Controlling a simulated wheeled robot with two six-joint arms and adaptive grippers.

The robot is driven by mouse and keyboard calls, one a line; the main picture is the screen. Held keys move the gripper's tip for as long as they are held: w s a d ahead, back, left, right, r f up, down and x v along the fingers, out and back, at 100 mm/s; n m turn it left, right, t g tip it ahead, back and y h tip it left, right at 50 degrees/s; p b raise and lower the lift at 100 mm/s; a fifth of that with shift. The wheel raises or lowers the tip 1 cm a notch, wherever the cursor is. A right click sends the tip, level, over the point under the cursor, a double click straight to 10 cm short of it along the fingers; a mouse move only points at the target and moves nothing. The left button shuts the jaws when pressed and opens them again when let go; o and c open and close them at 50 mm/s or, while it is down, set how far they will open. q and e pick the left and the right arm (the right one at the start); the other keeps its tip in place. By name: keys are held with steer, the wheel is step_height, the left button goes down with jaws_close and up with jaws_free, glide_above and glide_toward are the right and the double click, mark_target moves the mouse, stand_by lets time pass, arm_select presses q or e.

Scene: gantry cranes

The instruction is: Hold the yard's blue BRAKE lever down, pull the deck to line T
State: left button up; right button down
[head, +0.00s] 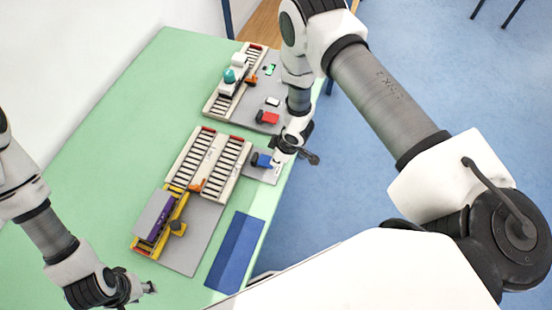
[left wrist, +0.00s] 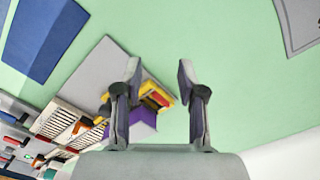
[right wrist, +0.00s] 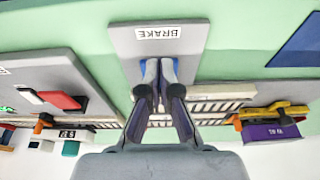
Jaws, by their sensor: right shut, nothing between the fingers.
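The blue BRAKE lever (head: 262,160) stands on a small grey plate by the table's right edge. It also shows in the right wrist view (right wrist: 151,68), partly hidden behind my fingertips, below the BRAKE label (right wrist: 160,33). My right gripper (right wrist: 160,76) is shut and empty, with its tips right at the lever; whether they press it down I cannot tell. The yellow deck (head: 141,248) carries a purple container (head: 157,222) at the near end of the slatted rails (head: 205,160). My left gripper (head: 146,289) is open and empty, apart from the deck. Line T is not readable.
A second rail set (head: 222,104) with a red lever (head: 269,118) and a white and teal unit stands farther back. A blue mat (head: 235,250) lies at the table's right edge. The green tabletop (head: 120,120) is clear on the left.

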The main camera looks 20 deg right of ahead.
steer(key=shift+s+d+f+t+y, duration=0.2)
steer(key=shift+s+f+t+y, duration=0.05)
steer(key=shift+f+t+y, duration=0.5)
steer(key=shift+d+f+t+y, duration=0.15)
steer(key=shift+f+t+y, duration=0.1)
steer(key=shift+f, duration=0.3)
arm_select(q)
jaws_close()
arm_select(e)
steer(key=shift+r, duration=0.1)
